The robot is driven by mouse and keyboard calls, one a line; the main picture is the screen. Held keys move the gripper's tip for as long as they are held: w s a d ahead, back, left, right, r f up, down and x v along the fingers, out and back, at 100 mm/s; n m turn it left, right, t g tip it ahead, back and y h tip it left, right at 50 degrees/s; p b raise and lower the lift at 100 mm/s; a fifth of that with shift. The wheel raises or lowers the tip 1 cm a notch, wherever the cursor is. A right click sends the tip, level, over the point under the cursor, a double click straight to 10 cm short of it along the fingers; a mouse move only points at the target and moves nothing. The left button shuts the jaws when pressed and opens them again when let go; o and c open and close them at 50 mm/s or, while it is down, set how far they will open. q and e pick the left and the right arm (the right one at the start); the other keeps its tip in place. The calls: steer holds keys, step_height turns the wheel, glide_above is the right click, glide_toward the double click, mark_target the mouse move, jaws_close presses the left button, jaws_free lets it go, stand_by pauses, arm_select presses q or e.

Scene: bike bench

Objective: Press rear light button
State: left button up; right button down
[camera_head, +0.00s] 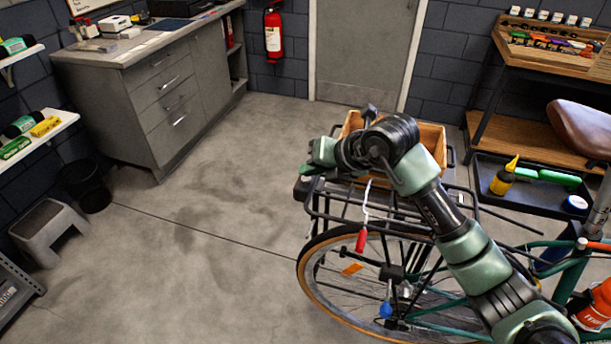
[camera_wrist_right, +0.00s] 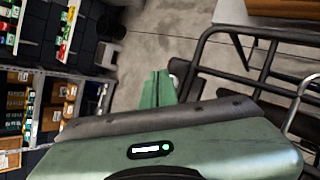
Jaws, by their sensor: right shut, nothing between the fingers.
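The green bicycle (camera_head: 450,329) stands at the right with its rear wheel (camera_head: 303,279) toward the left. A small dark block (camera_head: 303,188) sits at the rear end of the black rack (camera_head: 330,213); it looks like the rear light, but its button cannot be made out. My right gripper (camera_head: 308,169) is just above this block, fingers shut and empty. In the right wrist view the green fingertips (camera_wrist_right: 158,88) are together beside the rack bars (camera_wrist_right: 235,78). Whether they touch the light cannot be told. My left gripper is not in view.
A wooden crate (camera_head: 431,138) stands on the rack behind my right arm. A red tag (camera_head: 361,240) hangs beside the wheel. A black tray (camera_head: 531,202) is at the right. The floor left of the bicycle is clear up to a grey step stool (camera_head: 48,228).

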mark_target(309, 180)
stand_by(0.3)
steer(key=shift+r+p, duration=0.3)
steer(key=shift+r, duration=0.15)
step_height(309, 180, up, 6)
steer(key=p, duration=0.3)
steer(key=shift+p, duration=0.3)
steer(key=shift+f, duration=0.1)
stand_by(0.3)
